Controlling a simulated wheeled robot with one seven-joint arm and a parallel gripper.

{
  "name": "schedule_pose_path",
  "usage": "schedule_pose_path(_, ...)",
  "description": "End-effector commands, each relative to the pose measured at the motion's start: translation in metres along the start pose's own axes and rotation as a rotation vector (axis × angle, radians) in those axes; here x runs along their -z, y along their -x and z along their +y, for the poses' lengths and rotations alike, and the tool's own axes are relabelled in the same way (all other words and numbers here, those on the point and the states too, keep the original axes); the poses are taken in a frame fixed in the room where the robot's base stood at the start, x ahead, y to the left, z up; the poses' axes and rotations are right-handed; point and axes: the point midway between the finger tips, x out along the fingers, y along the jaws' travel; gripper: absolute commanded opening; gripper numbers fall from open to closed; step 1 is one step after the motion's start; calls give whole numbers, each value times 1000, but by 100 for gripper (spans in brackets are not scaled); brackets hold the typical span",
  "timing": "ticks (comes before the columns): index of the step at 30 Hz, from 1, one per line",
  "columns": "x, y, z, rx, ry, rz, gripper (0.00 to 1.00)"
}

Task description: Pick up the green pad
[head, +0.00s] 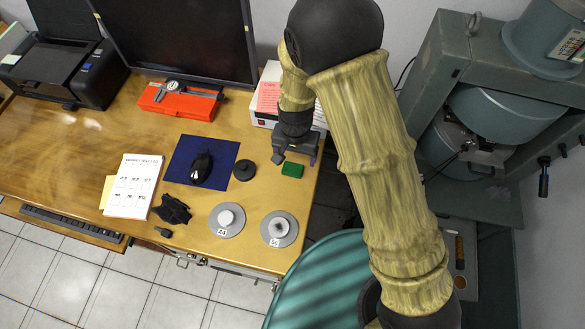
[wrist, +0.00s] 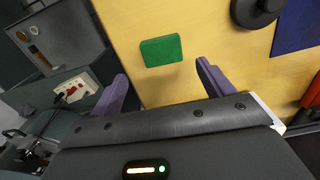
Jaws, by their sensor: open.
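The green pad (head: 292,169) is a small flat rectangular block lying on the wooden table near its right edge. In the wrist view the green pad (wrist: 161,50) lies beyond the fingertips, between their lines and nearer the left finger. My gripper (head: 293,157) hangs over the table just behind the pad in the head view. In the wrist view my gripper (wrist: 162,70) shows two purple fingers spread apart with nothing between them. The pad is not touched by either finger.
A round black disc (head: 244,169) lies left of the pad. Two grey discs (head: 285,238) with white labels (head: 274,242) lie in front. A blue mat (head: 213,146) holds a black mouse (head: 201,166). A white box (head: 270,75) stands behind. The table edge is close on the right.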

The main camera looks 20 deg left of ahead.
Motion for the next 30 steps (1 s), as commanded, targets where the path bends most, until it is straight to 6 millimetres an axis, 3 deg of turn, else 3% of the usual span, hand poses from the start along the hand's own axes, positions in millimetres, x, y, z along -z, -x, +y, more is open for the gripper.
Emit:
schedule_pose_path(7, -3, -7, -2, -1, 3, -2, 80)
schedule_pose_path(18, -8, -51, -4, 0, 0, -1, 80)
schedule_pose_path(30, -8, -52, -4, 1, 0, 0, 80)
